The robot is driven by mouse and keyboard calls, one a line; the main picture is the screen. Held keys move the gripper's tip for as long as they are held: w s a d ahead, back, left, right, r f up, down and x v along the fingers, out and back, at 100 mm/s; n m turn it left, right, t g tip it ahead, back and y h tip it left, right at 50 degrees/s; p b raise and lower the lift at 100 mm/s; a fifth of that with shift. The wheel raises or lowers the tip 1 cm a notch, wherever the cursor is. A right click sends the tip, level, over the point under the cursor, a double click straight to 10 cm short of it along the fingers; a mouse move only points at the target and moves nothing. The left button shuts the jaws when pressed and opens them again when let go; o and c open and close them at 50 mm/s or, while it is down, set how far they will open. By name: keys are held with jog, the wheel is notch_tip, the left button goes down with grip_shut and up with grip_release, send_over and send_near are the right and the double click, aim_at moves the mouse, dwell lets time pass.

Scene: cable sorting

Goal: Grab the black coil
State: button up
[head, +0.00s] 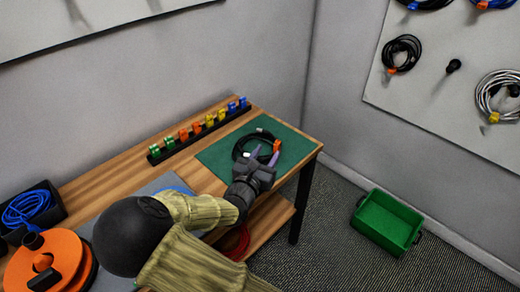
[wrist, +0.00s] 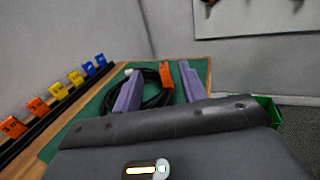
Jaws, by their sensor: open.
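The black coil (head: 240,146) lies on the green mat (head: 220,154) at the right end of the wooden bench, with an orange tag (head: 277,146) on its right side. In the wrist view the black coil (wrist: 150,94) shows beyond and between my fingers, with its orange tag (wrist: 166,75) between the fingertips. My gripper (head: 265,153) is at the near right side of the coil, its two purple fingers apart. In the wrist view my gripper (wrist: 160,80) is open with nothing held. I cannot tell whether the fingers touch the coil.
A rack of coloured clips (head: 200,129) runs along the bench's back edge. A blue cable coil (head: 27,207) in a black tray and an orange reel (head: 45,265) are at left. A green crate (head: 388,222) stands on the floor. Coils hang on the wall board (head: 440,100).

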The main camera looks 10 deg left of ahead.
aim_at(275, 149)
notch_tip(275, 149, down, 4)
jog(key=shift+w+d+f+b, duration=0.1)
jog(key=shift+w+b, duration=0.05)
jog(key=shift+b, duration=0.2)
jog(key=shift+w+d, duration=0.1)
jog(key=shift+w, duration=0.3)
jog(key=x, duration=0.6)
jog(key=shift+w+b, duration=0.2)
jog(key=shift+b, duration=0.15)
jog(key=shift+c, duration=0.4)
grip_shut()
